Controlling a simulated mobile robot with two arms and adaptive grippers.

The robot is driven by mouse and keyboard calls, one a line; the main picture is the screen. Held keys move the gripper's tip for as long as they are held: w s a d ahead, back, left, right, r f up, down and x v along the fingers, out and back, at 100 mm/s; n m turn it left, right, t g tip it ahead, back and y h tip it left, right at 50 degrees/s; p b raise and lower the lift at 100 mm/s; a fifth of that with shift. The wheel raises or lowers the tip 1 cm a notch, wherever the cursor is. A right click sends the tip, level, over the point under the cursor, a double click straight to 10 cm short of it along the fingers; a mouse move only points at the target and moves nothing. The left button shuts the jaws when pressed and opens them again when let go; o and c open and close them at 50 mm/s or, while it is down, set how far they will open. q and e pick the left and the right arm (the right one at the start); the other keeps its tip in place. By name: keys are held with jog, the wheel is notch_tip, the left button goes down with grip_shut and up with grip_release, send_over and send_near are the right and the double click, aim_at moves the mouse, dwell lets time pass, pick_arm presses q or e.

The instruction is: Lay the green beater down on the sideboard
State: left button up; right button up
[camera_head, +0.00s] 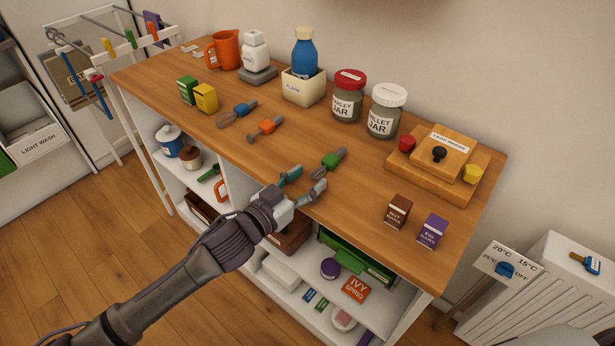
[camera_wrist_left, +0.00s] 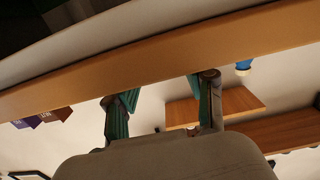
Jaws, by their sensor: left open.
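The green beater (camera_head: 327,165), a green handle with a dark grey end, lies on the wooden top of the sideboard (camera_head: 364,191), near its front edge. My left gripper (camera_head: 306,181) is open and empty at that front edge, its teal-padded fingers apart. Its fingertips are close to the near end of the beater. Whether they touch it I cannot tell. In the left wrist view the two fingers (camera_wrist_left: 162,92) stand apart with nothing held between them, and the green beater does not show. My right gripper is not in view.
A blue beater (camera_head: 238,113) and an orange beater (camera_head: 265,128) lie to the left. Jars (camera_head: 347,98) and a planter (camera_head: 303,88) stand behind. A brown box (camera_head: 397,211) and a purple box (camera_head: 432,231) stand to the right. The top around the green beater is clear.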

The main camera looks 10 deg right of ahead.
pick_arm(q)
jog(key=shift+s+a+r+p, duration=0.75)
jog(key=shift+a+p, duration=0.1)
jog(key=shift+p, duration=0.25)
jog(key=shift+w, duration=0.1)
jog(key=shift+a+f, duration=0.1)
jog(key=shift+a, duration=0.05)
jog(key=v, duration=1.2)
